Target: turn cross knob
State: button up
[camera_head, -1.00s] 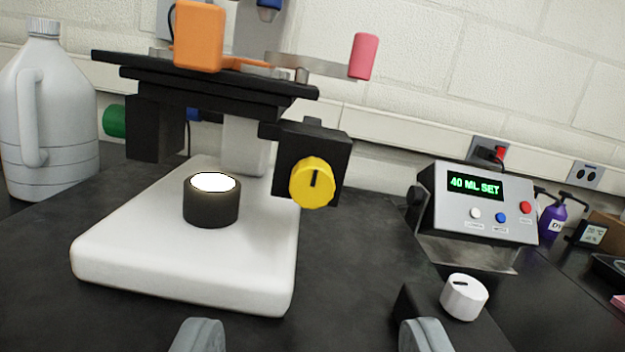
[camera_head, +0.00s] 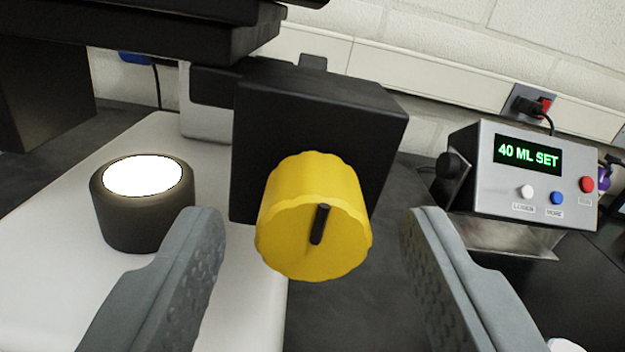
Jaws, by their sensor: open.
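A yellow ribbed knob (camera_head: 312,215) with a black pointer mark on its face sticks out from a black block (camera_head: 305,110) on the side of a microscope-like device. I take it to be the task's cross knob. The black mark stands nearly upright, leaning a little to the right at the top. My gripper (camera_head: 318,228) is open, with one grey finger to the left of the knob and one to the right. In the picture the knob shows between the fingers, with a gap on both sides. Depth between fingertips and knob is hard to tell.
The white base (camera_head: 150,300) and a dark cylinder with a lit white top (camera_head: 143,178) lie left of the knob. A grey box with a "40 ML SET" display (camera_head: 528,155) stands at the right. The black stage (camera_head: 150,30) overhangs at the upper left.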

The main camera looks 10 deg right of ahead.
jog(key=shift+w, duration=0.6)
jog(key=shift+c, duration=0.4)
jog(key=c, duration=0.9)
jog(key=shift+m, duration=0.3)
jog(key=m, duration=0.4)
jog(key=shift+a+m, duration=0.1)
jog(key=shift+m, duration=2.4)
